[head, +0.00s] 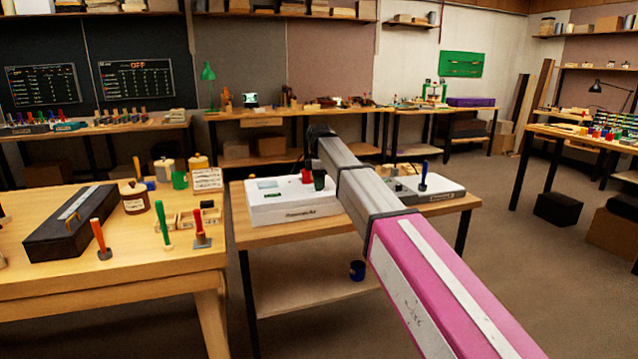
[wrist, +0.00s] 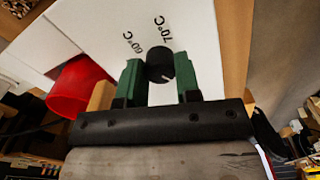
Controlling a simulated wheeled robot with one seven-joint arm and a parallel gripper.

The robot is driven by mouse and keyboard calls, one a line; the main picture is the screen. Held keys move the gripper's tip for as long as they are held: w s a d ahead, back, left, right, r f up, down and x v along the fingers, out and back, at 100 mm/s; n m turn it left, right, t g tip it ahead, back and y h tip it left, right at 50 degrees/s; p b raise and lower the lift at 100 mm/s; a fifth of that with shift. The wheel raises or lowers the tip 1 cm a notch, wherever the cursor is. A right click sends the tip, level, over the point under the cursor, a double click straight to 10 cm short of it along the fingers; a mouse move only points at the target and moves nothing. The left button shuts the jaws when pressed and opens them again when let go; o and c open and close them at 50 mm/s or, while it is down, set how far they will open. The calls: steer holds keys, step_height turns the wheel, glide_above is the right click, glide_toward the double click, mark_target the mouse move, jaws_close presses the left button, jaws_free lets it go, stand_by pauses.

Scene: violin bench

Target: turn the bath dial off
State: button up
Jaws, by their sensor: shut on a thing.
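The bath dial (wrist: 160,64) is a round black knob on a white face in the wrist view. A small pale mark shows near its lower right edge. The printed labels 60°C (wrist: 132,42) and 70°C (wrist: 160,28) lie above it, and no off mark is visible. My gripper (wrist: 160,82) has its green fingers on either side of the dial, shut on it. In the head view the white bath box (head: 275,213) stands on the middle table; the dial cannot be made out there, and my arm crosses in front of the box's right side.
A red cup (wrist: 77,88) is close left of my gripper; it also shows on the box in the head view (head: 307,176). A second white device (head: 440,190) stands right. Open floor lies right.

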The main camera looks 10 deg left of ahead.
steer(key=o, duration=0.9)
steer(key=shift+r, duration=0.15)
step_height(320, 180, up, 10)
steer(key=shift+r, duration=0.25)
